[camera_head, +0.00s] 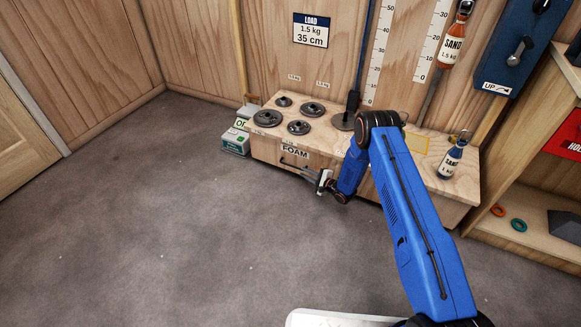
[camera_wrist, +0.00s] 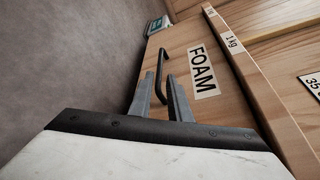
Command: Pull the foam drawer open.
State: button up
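The foam drawer (camera_head: 268,153) is the light wood front of the low bench, with a white FOAM label (camera_head: 295,152); the wrist view shows this front (camera_wrist: 190,38) at a slant. It looks shut, flush with the bench. Its black bar handle (camera_wrist: 164,62) stands out beside the label and shows small below it in the head view. My gripper (camera_wrist: 160,77) is at the drawer front with its two grey fingers apart. The near part of the handle appears between the fingertips; contact is not clear. In the head view my gripper (camera_head: 306,171) is right of the handle.
Dark weight discs (camera_head: 298,127) and a blue-labelled sand bottle (camera_head: 452,158) stand on the bench top (camera_head: 395,148). A grey-green box (camera_head: 236,137) stands on the floor at the bench's left end. The grey floor (camera_head: 180,220) in front is clear.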

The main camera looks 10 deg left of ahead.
jog(key=x, duration=1.1)
jog(key=shift+w+a, duration=0.1)
jog(key=shift+w, duration=0.05)
grip_shut()
